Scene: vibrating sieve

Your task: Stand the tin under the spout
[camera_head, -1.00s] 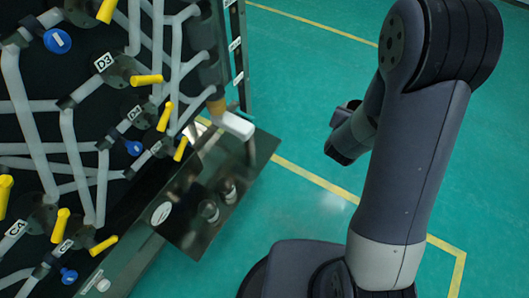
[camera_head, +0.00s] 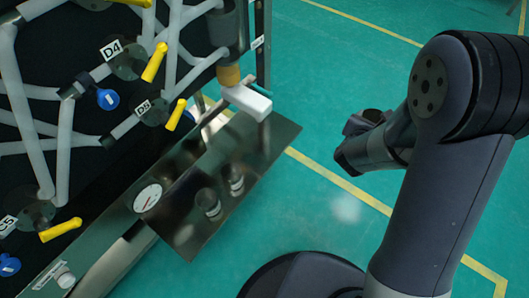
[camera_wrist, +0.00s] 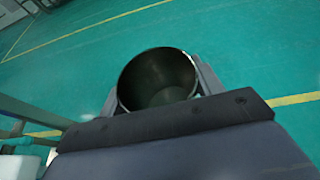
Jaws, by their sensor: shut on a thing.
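The tin (camera_wrist: 157,80) is an open, dark metal cup, and it looks empty in the wrist view. My gripper (camera_wrist: 160,100) is shut around it, with a jaw on either side. In the head view the tin's rim (camera_head: 374,115) shows small above my gripper (camera_head: 356,130), mostly hidden by the arm. The spout (camera_head: 247,101) appears to be the white piece below an orange-brown collar on the grey pipe. It overhangs the far end of a shiny metal shelf (camera_head: 262,142). My gripper and the tin are right of the shelf, apart from it, over open floor.
Two small shiny cylinders (camera_head: 208,203) stand on the shelf, near a round dial (camera_head: 148,198). A dark panel with pale pipes, yellow handles (camera_head: 155,62) and blue knobs fills the left. The green floor (camera_head: 320,80) beyond is clear, with yellow lines.

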